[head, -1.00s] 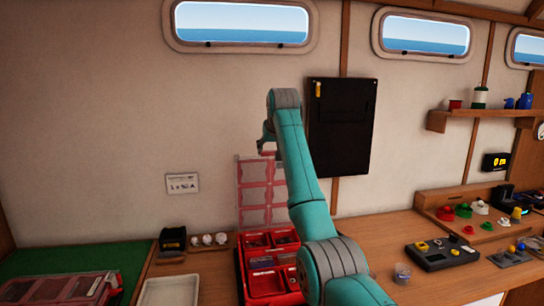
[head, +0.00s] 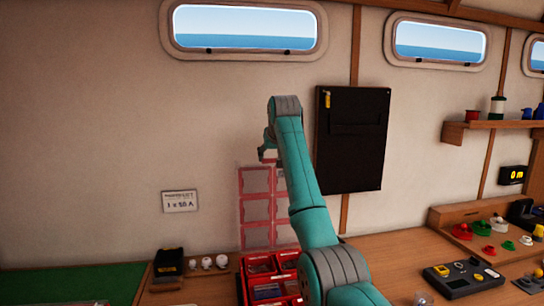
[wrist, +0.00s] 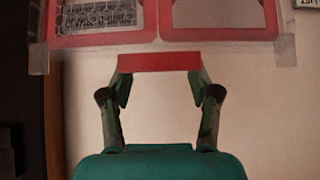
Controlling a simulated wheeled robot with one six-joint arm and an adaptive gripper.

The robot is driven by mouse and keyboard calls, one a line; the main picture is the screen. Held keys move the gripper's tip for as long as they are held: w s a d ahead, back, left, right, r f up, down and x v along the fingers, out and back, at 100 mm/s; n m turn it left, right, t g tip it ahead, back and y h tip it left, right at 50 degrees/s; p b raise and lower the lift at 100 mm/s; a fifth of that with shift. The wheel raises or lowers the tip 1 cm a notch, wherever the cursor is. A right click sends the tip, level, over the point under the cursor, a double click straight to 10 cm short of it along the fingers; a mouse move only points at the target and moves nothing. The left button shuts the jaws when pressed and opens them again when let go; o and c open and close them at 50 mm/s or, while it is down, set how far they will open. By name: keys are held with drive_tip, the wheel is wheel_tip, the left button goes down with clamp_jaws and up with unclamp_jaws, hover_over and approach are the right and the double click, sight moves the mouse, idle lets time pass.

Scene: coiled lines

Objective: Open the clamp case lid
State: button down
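The clamp case appears to be the red case (head: 272,283), partly hidden behind my arm in the head view, with compartments holding small items. Its clear lid with red frames (head: 256,209) stands upright at the back of the case, against the wall. My gripper (head: 267,153) is at the top edge of the lid. In the wrist view, a red tab (wrist: 160,62) on the lid's edge (wrist: 165,44) sits between the fingertips of my gripper (wrist: 160,78), which look closed on it. A label shows behind one clear pane.
A dark box (head: 168,264) and small white round items (head: 207,263) stand left of the case, beside a green mat (head: 65,287). A black wall panel (head: 351,140) hangs right of my arm. A yellow-and-black device (head: 463,277) lies on the right counter.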

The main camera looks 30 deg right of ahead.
drive_tip(key=shift+c, duration=1.2)
unclamp_jaws()
drive_tip(key=shift+f, duration=0.15)
drive_tip(key=v, duration=1.2)
